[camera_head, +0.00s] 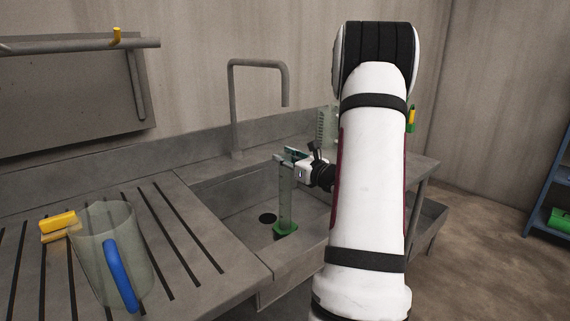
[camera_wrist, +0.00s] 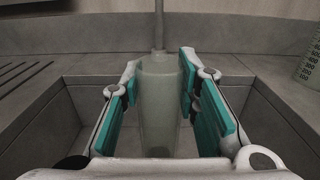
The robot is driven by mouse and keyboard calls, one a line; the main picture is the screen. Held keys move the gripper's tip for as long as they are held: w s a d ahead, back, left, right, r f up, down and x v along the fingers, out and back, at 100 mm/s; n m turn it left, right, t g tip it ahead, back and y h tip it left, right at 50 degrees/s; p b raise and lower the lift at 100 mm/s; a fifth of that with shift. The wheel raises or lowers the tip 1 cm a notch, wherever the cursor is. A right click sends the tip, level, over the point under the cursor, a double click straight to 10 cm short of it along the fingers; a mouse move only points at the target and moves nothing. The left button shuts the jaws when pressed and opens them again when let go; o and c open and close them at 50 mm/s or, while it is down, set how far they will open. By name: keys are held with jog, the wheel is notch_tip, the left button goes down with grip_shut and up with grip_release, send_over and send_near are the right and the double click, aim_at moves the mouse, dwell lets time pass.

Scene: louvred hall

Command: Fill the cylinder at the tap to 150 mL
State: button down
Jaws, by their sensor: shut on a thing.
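The cylinder (camera_head: 286,203) is a tall, clear tube with a green foot. It stands upright in or just over the sink basin (camera_head: 235,222); I cannot tell if the foot touches the floor. My gripper (camera_head: 291,157) is shut on its upper part, and the cylinder also shows between the teal pads in the wrist view (camera_wrist: 158,100). The grey gooseneck tap (camera_head: 258,64) rises behind the basin, its spout above the cylinder in the picture. I see no stream of water. The cylinder's scale and any water level are not readable.
A clear jug (camera_head: 118,260) with a blue handle and a yellow block (camera_head: 59,226) are on the slatted drainboard (camera_head: 195,235) at left. A clear graduated vessel (camera_wrist: 309,62) stands right of the basin, partly behind my arm in the head view. A dark drain (camera_head: 267,218) is left of the cylinder.

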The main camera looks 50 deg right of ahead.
jog(key=shift+f, duration=0.65)
jog(key=c, duration=1.2)
grip_release()
